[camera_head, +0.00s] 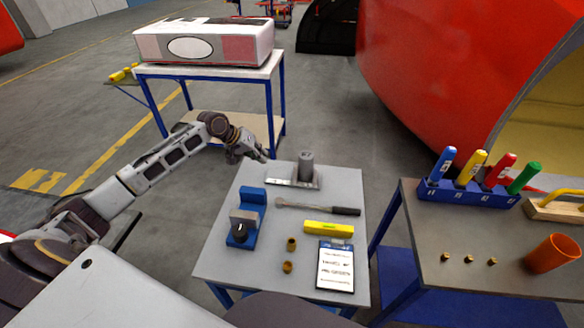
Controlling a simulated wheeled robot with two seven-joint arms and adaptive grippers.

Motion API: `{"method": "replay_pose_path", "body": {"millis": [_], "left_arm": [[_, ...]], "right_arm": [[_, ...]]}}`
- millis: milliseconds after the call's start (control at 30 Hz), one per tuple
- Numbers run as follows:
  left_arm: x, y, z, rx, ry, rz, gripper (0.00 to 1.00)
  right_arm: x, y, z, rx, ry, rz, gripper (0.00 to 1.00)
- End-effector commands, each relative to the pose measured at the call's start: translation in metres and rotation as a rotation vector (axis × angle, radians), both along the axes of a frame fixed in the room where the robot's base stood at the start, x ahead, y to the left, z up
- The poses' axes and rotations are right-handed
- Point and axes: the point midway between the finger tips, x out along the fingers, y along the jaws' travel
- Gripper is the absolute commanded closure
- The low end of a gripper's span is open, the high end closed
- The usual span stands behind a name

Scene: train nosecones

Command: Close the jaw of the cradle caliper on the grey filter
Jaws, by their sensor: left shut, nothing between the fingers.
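The grey filter (305,158) looks like a short upright grey cylinder at the far edge of the small grey table. A flat metal piece (280,182), which seems to be the cradle caliper, lies at its foot. The gap between its jaw and the filter is too small to make out. My left gripper (264,158) comes in from the left, just left of the filter and near the table's far left corner. It is shut and empty, apart from the filter. My right gripper is not in view.
The grey table (215,262) also bears a blue holder (252,197) with a grey block, a ratchet (318,208), a yellow bar (328,229), brass fittings (288,267) and a tablet (335,268). A second table (430,285) with screwdrivers (482,170) and an orange cup (552,254) stands at right.

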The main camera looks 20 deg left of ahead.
Motion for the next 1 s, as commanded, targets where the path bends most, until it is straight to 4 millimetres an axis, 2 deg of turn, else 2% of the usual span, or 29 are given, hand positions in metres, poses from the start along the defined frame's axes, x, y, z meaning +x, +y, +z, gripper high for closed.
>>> {"method": "replay_pose_path", "body": {"millis": [100, 367, 733, 1000], "left_arm": [[0.002, 0.008, 0.001, 0.017, -0.012, -0.017, 1.0], [0.001, 0.008, -0.001, 0.054, -0.032, -0.078, 1.0], [0.0, 0.008, -0.001, 0.067, -0.041, -0.1, 1.0], [0.002, 0.007, -0.003, 0.067, -0.04, -0.099, 1.0]], "right_arm": [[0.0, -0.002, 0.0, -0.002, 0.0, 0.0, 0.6], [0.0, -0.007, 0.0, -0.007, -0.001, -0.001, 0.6], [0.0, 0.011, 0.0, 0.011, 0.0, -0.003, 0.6], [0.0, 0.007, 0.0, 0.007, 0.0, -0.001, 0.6]]}}
